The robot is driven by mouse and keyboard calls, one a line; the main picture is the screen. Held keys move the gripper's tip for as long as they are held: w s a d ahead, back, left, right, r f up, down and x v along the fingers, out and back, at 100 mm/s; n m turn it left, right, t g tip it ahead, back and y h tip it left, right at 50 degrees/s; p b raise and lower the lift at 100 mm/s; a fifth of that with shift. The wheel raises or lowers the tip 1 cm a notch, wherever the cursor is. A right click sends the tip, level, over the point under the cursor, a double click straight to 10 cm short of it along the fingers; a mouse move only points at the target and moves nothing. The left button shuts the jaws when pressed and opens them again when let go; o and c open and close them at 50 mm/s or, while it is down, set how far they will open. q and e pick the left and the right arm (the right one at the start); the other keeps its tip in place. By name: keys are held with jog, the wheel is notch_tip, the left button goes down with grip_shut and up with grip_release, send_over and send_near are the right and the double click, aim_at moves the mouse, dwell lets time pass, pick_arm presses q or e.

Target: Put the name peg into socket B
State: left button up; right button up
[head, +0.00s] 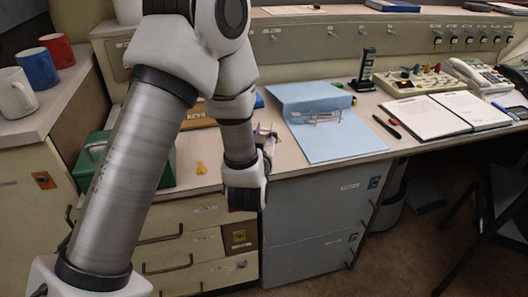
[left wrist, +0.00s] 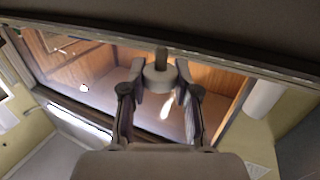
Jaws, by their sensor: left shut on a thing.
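My left gripper (head: 266,132) is over the front part of the desk, left of the blue folder. In the left wrist view, its two fingers (left wrist: 160,84) are closed on a pale round piece with a short grey stem (left wrist: 160,72). This looks like the name peg; no lettering on it is readable. In the head view the held piece is too small to make out clearly. A row of labelled sockets or switches (head: 467,40) runs along the back panel at the right. Their labels are too small to read, so I cannot tell which is socket B. My right gripper is not in view.
A blue folder (head: 350,146), an open book (head: 433,116), a board with coloured knobs (head: 412,87) and a telephone (head: 476,74) lie on the desk. A small yellow item (head: 201,168) and a green box (head: 165,163) are at left. Mugs (head: 38,68) stand farther left.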

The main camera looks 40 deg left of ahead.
pick_arm(q)
notch_tip(320, 180, down, 3)
jog(key=shift+r+b, duration=0.1)
jog(key=shift+b, duration=0.5)
jog(key=shift+w+f, duration=0.2)
jog(key=shift+f, duration=0.1)
jog(key=shift+s, duration=0.1)
jog(key=o, duration=0.9)
jog(key=shift+f, duration=0.15)
jog(key=shift+c, duration=0.2)
